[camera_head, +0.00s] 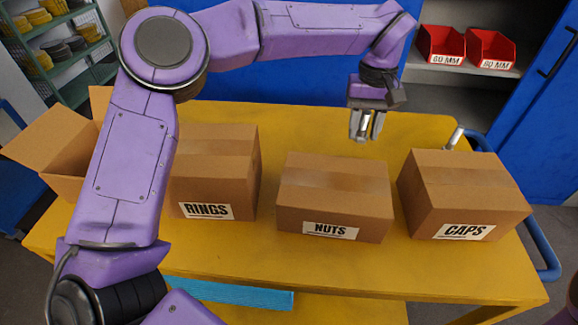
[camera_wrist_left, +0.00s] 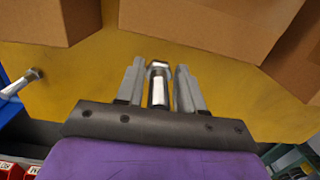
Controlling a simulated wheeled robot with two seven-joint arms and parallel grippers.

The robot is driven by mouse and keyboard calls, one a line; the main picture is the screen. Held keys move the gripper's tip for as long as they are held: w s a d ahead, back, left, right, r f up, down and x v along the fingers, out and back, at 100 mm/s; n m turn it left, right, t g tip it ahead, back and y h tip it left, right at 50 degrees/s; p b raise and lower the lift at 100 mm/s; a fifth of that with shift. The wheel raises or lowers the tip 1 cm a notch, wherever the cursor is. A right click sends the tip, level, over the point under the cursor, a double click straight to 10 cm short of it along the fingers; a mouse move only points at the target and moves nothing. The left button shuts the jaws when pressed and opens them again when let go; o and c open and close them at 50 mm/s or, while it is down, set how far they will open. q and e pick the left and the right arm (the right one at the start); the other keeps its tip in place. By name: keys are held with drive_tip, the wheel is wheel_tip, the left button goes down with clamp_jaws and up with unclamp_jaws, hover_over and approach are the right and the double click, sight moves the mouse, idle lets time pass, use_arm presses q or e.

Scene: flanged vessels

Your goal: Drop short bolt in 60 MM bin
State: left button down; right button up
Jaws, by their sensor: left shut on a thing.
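My left gripper (camera_head: 367,136) hangs above the back part of the yellow table, behind the NUTS box. It is shut on a metal bolt (camera_wrist_left: 159,90), which lies between its two fingers with the head toward the fingertips in the left wrist view. My right gripper is out of view.
A similar red bin (camera_head: 490,48), seemingly labelled 80 MM, stands right beside it. Closed cardboard boxes RINGS (camera_head: 214,175), NUTS (camera_head: 333,195) and CAPS (camera_head: 466,195) stand on the yellow table (camera_head: 330,268). An open box (camera_head: 60,140) is at left. The blue cabinet door (camera_head: 535,120) stands open at right.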

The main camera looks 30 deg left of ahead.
use_arm(q)
drive_tip(key=a+f+p, duration=0.1)
drive_tip(key=a+f, duration=0.1)
drive_tip(key=a, duration=0.2)
drive_tip(key=a+f+p, duration=0.1)
drive_tip(key=a+f, duration=0.2)
drive_tip(key=a, duration=0.1)
drive_tip(key=a+f+p, duration=0.1)
drive_tip(key=a+f, duration=0.1)
drive_tip(key=a, duration=0.2)
drive_tip(key=shift+s+f, duration=0.2)
drive_tip(key=shift+s, duration=0.2)
drive_tip(key=shift+a+f, duration=0.2)
drive_tip(key=shift+f, duration=0.1)
drive_tip(key=f+p, duration=0.1)
drive_tip(key=a+f, duration=0.1)
drive_tip(key=f, duration=0.1)
drive_tip(key=shift+s+f+p, duration=0.15)
drive_tip(key=shift+f+p, duration=0.1)
drive_tip(key=shift+p, duration=0.15)
drive_tip(key=shift+f, duration=0.4)
drive_tip(key=c, duration=0.7)
unclamp_jaws()
drive_tip(key=shift+f, duration=0.1)
